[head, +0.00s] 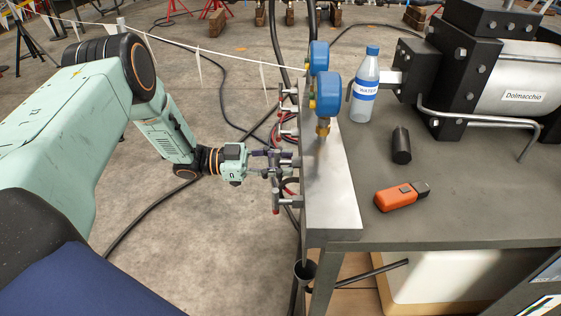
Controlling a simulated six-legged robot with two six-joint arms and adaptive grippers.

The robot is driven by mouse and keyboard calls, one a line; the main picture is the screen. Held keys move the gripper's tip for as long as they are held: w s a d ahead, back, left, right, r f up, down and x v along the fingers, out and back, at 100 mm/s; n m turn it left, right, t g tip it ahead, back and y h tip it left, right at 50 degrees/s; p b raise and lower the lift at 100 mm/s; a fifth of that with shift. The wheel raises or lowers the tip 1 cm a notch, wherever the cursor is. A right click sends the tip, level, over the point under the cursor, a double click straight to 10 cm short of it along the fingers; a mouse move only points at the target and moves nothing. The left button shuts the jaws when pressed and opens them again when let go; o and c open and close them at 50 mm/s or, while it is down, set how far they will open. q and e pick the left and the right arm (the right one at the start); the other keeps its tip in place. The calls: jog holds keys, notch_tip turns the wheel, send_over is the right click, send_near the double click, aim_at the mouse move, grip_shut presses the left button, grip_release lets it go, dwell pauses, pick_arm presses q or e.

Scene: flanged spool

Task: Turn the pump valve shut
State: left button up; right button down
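A metal manifold block (331,190) stands at the left edge of the bench, with two blue gauges (327,92) on top. Several small valves with T-shaped handles stick out of its left side; one is the lowest valve (278,200), nearest me. Another valve (287,113) is farther back. I cannot tell which one is the pump valve. My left gripper (276,164) comes in from the left, with its fingers at the valve handles in the middle of the row. The fingers overlap the handles, so contact and finger opening are unclear. My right gripper is out of view.
On the bench (462,205) are a water bottle (364,88), a black cylinder (401,146), an orange handheld device (402,196) and a large metal machine (495,70). Hoses hang behind and below the manifold. The floor left of it is mostly open, with cables lying on it.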

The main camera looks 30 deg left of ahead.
pick_arm(q)
jog(key=v, duration=1.2)
dwell(0.5)
